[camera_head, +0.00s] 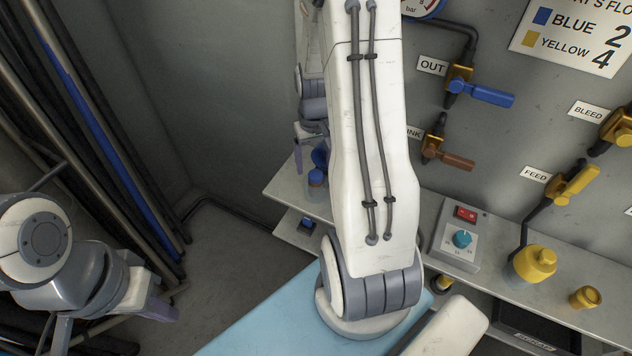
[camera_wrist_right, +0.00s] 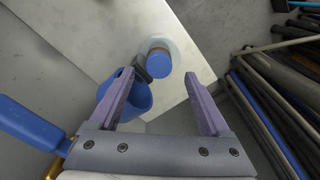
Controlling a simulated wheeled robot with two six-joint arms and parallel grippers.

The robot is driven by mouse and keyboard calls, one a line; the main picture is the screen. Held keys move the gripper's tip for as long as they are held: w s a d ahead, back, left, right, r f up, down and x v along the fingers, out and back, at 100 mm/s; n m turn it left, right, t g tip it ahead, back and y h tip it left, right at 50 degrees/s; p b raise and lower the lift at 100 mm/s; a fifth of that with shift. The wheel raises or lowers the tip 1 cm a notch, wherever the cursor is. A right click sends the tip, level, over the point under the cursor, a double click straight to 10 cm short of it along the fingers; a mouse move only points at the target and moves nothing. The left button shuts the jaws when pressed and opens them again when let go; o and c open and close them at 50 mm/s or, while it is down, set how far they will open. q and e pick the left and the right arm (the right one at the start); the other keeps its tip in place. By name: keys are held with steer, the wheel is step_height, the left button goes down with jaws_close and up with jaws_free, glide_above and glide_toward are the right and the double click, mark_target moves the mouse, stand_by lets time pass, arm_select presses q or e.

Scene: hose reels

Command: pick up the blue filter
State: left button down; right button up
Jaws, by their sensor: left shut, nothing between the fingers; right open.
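The other is a larger blue rounded piece (camera_wrist_right: 137,98) with a dark fitting, partly hidden by a finger. My right gripper (camera_wrist_right: 158,82) is open above them, the cap between and beyond its fingertips, nothing held. In the head view it is mostly hidden behind my arm. My left gripper (camera_head: 160,302) is shut and empty at lower left.
Valves with blue (camera_head: 490,96), brown and yellow handles stick out from the wall. Hoses and poles (camera_head: 95,130) stand at left.

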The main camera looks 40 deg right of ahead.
mark_target(315, 173)
step_height(315, 173, down, 4)
steer(key=shift+s+r, duration=0.15)
steer(key=shift+r, duration=0.1)
jaws_close()
steer(key=shift+r, duration=0.15)
